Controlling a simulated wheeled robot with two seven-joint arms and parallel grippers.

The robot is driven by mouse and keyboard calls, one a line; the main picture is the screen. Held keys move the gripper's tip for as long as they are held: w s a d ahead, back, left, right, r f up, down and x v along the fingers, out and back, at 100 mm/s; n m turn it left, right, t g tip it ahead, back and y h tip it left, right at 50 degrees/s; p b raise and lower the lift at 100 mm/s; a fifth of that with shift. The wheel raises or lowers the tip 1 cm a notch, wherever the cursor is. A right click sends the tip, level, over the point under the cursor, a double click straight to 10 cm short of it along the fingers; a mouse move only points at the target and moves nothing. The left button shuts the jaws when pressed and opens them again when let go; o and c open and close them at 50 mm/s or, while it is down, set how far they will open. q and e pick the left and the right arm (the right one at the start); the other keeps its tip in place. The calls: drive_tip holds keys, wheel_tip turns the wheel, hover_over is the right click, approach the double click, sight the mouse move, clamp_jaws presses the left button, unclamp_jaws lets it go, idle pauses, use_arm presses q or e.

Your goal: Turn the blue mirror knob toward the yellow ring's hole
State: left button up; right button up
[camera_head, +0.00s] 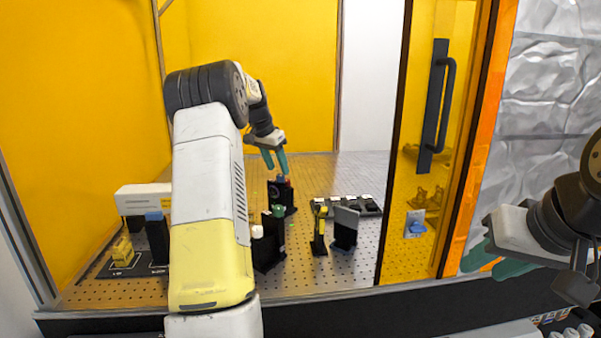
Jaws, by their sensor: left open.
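My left gripper (274,159) is open. Its two teal fingers point down just above a small blue knob (281,178) on top of a black mount (283,196); I cannot tell whether they touch it. A second black mount (270,242) with a green knob (279,210) stands nearer. A yellow post (319,230) stands right of it; its top may be the yellow ring, but its hole is too small to make out. My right gripper (494,262) is at the far right, outside the enclosure, with its teal fingers apart and empty.
A dark plate-like part (345,228) stands right of the yellow post, with a black tray (358,204) behind. A white-topped instrument (143,198) and yellow block (122,249) are at left. The amber door (413,150) with its black handle (447,100) borders the right side.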

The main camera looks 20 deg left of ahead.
sight(280, 175)
use_arm(q)
drive_tip(key=shift+x, duration=1.6)
drive_tip(key=shift+c, duration=0.4)
clamp_jaws()
drive_tip(key=m+h, duration=0.1)
drive_tip(key=m, duration=0.2)
drive_tip(key=shift+a+m+g, duration=0.15)
drive_tip(key=shift+m+g, duration=0.15)
drive_tip(key=shift+w+m+g+h, duration=0.1)
drive_tip(key=shift+m+g+h, duration=0.5)
drive_tip(key=shift+m, duration=1.4)
